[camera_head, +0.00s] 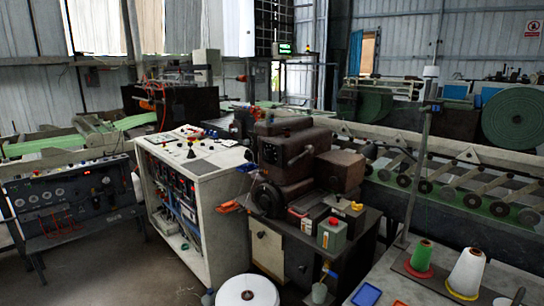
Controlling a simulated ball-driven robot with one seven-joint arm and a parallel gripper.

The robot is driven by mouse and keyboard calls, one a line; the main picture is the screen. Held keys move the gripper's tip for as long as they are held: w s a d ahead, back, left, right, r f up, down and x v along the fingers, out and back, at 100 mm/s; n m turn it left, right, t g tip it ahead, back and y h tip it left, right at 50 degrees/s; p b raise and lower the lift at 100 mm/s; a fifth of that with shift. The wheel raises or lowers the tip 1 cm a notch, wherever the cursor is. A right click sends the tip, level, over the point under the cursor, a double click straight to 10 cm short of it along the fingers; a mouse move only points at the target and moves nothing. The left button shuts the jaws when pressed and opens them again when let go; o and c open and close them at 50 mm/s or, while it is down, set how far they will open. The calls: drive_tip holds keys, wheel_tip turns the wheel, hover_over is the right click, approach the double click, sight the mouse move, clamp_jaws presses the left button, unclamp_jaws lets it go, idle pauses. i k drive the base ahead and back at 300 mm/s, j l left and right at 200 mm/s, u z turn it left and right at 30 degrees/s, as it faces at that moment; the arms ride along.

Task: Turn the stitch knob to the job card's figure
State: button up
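A brown machine (298,165), which looks like a sewing head, stands on a dark-topped cabinet (267,249) in the middle of the head view. A dark round wheel or dial (268,197) shows low on its front left, and a small round plate (270,152) sits higher on its front. I cannot tell whether either is the stitch knob, and no figures are readable. No job card can be made out for certain. My gripper is not in view.
A white control console (190,160) stands left of the machine. A green can with a red cap (331,234) stands at the cabinet top's front edge. Green (422,256) and white (467,271) thread cones and a tall post (412,185) stand on the grey table at right. Dark floor shows at lower left.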

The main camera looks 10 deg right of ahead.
sight(267, 154)
drive_tip(key=i+l+u, duration=0.1)
drive_tip(key=i+u, duration=0.2)
drive_tip(key=i, duration=1.15)
